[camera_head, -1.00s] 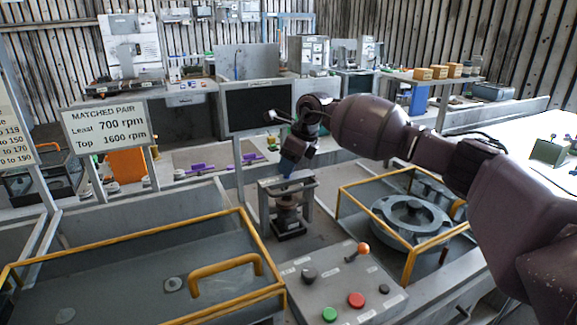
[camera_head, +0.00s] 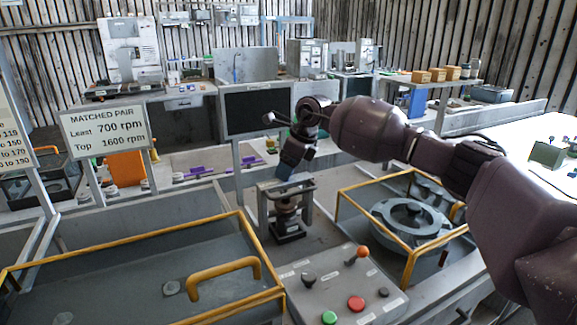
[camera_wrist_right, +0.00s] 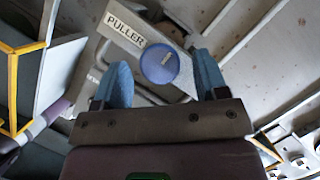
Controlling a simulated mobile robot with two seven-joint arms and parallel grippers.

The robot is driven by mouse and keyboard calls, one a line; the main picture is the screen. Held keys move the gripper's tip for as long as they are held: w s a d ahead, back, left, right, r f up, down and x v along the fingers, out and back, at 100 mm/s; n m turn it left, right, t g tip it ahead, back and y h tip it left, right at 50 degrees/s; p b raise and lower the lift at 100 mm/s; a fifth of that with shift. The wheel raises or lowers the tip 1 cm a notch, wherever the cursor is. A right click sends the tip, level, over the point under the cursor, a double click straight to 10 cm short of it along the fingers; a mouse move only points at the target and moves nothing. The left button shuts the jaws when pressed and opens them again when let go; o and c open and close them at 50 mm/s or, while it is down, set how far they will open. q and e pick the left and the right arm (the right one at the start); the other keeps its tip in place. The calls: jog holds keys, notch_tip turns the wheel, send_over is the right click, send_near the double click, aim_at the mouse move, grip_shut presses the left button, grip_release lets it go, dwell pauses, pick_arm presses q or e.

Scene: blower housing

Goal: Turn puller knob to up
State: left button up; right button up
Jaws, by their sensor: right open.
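The puller knob (camera_wrist_right: 160,64) is a round blue disc with a small dark mark, too small to read, in the right wrist view. It sits on a grey plate beside a white PULLER label (camera_wrist_right: 124,32). My right gripper (camera_wrist_right: 162,80) is open, with one blue finger on either side of the knob's near edge; I cannot tell whether they touch it. In the head view my right gripper (camera_head: 285,174) points down over the grey puller frame (camera_head: 264,208), and the knob cannot be made out there. My left gripper is not in view.
A control panel (camera_head: 333,296) with green and red buttons and an orange-topped lever stands in front of the puller. A yellow-railed guard (camera_head: 412,262) surrounds a round housing (camera_head: 400,228) to the right. A yellow-edged grey cover (camera_head: 120,285) lies at front left.

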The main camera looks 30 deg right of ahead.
jog(key=shift+s+d+r, duration=0.1)
jog(key=shift+d+r, duration=0.05)
jog(key=shift+r, duration=0.4)
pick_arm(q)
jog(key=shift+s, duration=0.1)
pick_arm(e)
jog(key=v, duration=0.9)
jog(key=shift+r, duration=0.3)
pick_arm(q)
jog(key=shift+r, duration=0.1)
pick_arm(e)
jog(key=shift+s+d, duration=0.1)
